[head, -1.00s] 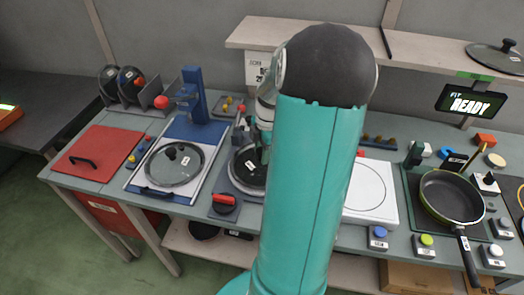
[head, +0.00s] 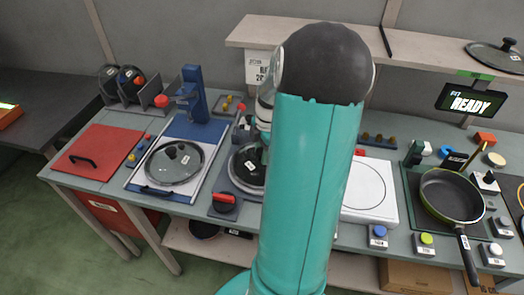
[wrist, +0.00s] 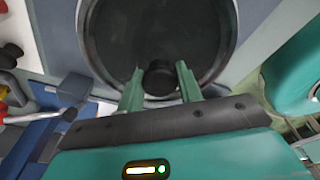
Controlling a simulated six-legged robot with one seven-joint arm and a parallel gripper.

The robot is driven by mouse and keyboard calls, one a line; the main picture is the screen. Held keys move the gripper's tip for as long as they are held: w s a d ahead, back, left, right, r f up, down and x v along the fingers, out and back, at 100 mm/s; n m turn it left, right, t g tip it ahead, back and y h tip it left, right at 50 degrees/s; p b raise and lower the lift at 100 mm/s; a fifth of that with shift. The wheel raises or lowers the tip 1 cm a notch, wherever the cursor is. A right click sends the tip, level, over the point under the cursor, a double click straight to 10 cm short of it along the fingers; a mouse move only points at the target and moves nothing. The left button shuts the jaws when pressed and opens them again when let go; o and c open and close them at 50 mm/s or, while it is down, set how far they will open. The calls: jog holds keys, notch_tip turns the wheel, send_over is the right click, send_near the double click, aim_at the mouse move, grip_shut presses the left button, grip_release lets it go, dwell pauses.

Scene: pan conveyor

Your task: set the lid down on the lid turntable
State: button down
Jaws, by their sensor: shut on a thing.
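The held lid (wrist: 155,35) is a dark round disc with a metal rim and a black knob. My gripper (wrist: 160,78) is shut on the knob, one green finger on each side. In the head view the lid (head: 246,168) shows partly, left of my arm, over a dark grey base with a red-handled switch (head: 224,199); this base may be the lid turntable. My arm hides the right part of the lid and the gripper's fingertips there. I cannot tell whether the lid touches what is below it.
To the left, another glass lid (head: 174,162) lies on a blue-edged station with a blue upright (head: 194,92). A white plate with a circle (head: 369,190) is right of my arm, then a frying pan (head: 451,196). A shelf (head: 420,56) overhangs the back.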

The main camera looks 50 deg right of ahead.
jog(key=c, duration=0.9)
grip_release()
jog(key=shift+o, duration=0.2)
notch_tip(320, 180, up, 14)
jog(key=d, duration=0.1)
jog(key=shift+s+d+f, duration=0.15)
jog(key=shift+s+d, duration=0.2)
jog(key=shift+s, duration=0.1)
